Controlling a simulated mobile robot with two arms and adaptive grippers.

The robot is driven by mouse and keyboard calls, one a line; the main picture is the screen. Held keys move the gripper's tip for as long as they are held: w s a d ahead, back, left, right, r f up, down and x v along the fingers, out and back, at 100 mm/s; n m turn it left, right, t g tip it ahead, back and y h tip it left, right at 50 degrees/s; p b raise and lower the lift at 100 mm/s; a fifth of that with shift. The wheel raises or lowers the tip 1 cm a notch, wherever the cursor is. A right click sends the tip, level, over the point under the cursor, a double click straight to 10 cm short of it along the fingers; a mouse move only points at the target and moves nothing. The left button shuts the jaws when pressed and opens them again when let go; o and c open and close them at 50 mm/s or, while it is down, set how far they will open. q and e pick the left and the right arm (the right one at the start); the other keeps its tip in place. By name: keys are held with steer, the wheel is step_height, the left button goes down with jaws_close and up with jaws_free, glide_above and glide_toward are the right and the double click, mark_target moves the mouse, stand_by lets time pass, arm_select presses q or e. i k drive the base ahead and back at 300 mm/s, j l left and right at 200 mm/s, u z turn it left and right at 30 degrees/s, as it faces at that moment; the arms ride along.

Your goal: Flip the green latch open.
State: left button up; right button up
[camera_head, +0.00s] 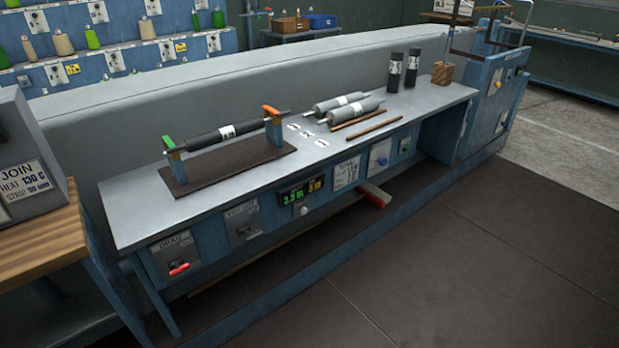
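The green latch (168,142) sits on top of the left upright of a roller stand on the grey bench. An orange latch (271,111) sits on the right upright. A black roller (222,137) with a white label lies across the two uprights, above a dark brown base board (225,166). The green latch is small here, and I cannot tell for certain whether it is shut over the roller's end. Neither of my grippers shows in the head view.
Grey rollers (345,105) and brown wooden sticks (365,125) lie on the grey bench (130,205) right of the stand. Two dark cylinders (412,68) stand behind them. A wooden table (45,240) with a sign is at left. Dark floor (480,260) in front is clear.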

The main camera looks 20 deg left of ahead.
mark_target(171, 145)
steer(key=k+l+u, duration=0.1)
steer(key=l+u, duration=0.2)
steer(key=i+l+u, duration=0.2)
steer(key=i+l, duration=0.2)
steer(key=l, duration=0.25)
steer(key=i+l+u, duration=0.1)
steer(key=l, duration=0.25)
steer(key=i+l+u, duration=0.1)
steer(key=i+l, duration=0.2)
steer(key=i+l+u, duration=0.1)
steer(key=l, duration=0.35)
steer(key=u, duration=1.35)
